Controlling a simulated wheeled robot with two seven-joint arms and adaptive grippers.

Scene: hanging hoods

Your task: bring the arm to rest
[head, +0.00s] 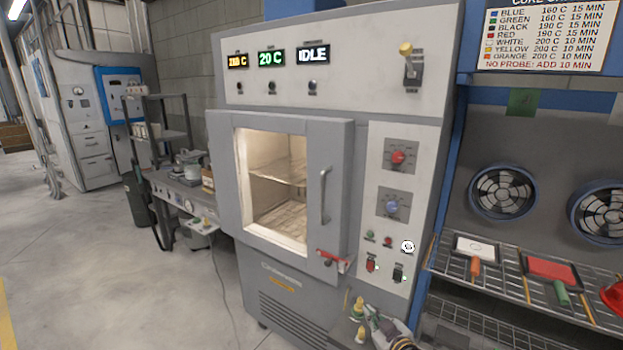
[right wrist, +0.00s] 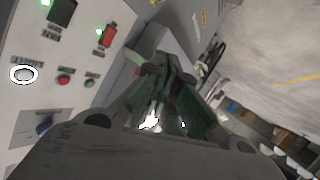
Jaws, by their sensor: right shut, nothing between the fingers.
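My right gripper (head: 372,318) is at the bottom of the head view, low in front of the oven's lower right side. Its fingers are together and hold nothing. In the right wrist view the dark green fingers (right wrist: 165,80) point away from the camera, with the oven's control panel (right wrist: 60,75) to their left. The grey oven (head: 225,70) has a windowed door (head: 341,165) with a bar handle and a red latch (head: 330,258). Two wire shelves inside look empty. Its displays include a green 20 C and a white IDLE. My left gripper is out of view.
A wire rack (head: 470,311) with coloured paddles stands to the right, under two round fans (head: 503,192). A sign (head: 545,35) lists colours, temperatures and times.

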